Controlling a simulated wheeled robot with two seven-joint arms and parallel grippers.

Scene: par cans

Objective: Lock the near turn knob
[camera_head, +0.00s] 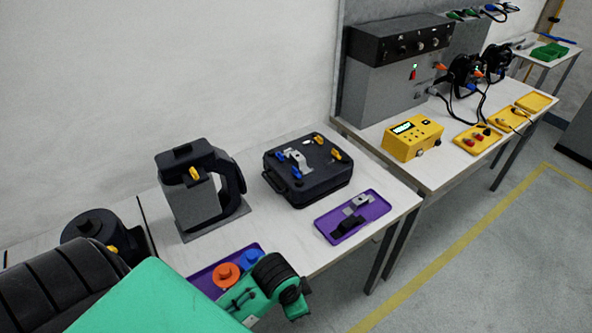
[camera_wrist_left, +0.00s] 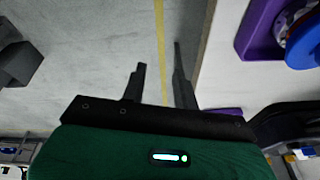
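A grey fixture with a black yoke (camera_head: 232,178) stands on the near table, with a yellow turn knob (camera_head: 194,174) on its upper side. Behind it to the right, a black case (camera_head: 312,183) carries yellow and blue knobs and a silver clamp-like part (camera_head: 297,158). I cannot tell which knob is the near one, or whether any is locked. My left gripper (camera_wrist_left: 159,55) is open and empty in the wrist view, over floor beside the table edge. In the head view my green left arm reaches in at the bottom; its fingers are not distinguishable. My right gripper is out of view.
A purple tray (camera_head: 208,281) with an orange disc (camera_head: 226,274) and a blue disc (camera_head: 251,258) lies partly behind my arm. Another purple tray (camera_head: 374,217) holds small parts. A yellow box (camera_head: 412,138) and yellow trays stand on the farther table. Open floor lies right.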

